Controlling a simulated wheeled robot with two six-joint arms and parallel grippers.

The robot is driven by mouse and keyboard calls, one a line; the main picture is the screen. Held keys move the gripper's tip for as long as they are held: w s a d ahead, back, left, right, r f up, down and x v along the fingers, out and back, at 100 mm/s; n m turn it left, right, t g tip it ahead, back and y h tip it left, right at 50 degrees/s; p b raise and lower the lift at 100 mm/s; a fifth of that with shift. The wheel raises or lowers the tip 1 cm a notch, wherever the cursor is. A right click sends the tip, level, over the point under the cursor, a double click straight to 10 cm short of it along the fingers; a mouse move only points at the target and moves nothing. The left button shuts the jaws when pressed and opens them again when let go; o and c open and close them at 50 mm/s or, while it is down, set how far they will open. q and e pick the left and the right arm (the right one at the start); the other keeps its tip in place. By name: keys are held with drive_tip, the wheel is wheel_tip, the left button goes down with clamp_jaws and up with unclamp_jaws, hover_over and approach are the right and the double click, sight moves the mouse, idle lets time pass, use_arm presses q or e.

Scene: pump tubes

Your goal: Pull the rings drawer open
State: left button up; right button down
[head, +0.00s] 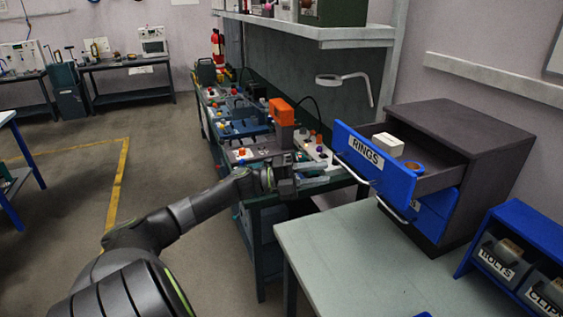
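The rings drawer (380,160) has a blue front labelled RINGS and stands pulled out of the dark grey cabinet (470,140). A white block (388,144) and an orange and blue ring-like item (413,167) show inside it. Its pale bar handle (353,174) is low on the front. My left gripper (318,176) is just left of the handle, with its fingers pointing right. The fingers look apart, with nothing seen between them, and a small gap seems to separate them from the handle. My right gripper is out of view.
A grey-green table (350,255) in front is mostly clear. A blue rack (530,235) with BOLTS and CLIPS bins stands at right. A cluttered bench (258,160) lies behind my gripper.

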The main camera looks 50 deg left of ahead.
use_arm(q)
drive_tip(key=b+v, duration=0.1)
drive_tip(key=v, duration=0.8)
drive_tip(key=shift+s+a+b, duration=0.15)
drive_tip(key=shift+s+b, duration=0.1)
drive_tip(key=shift+b, duration=0.1)
drive_tip(key=shift+f, duration=0.1)
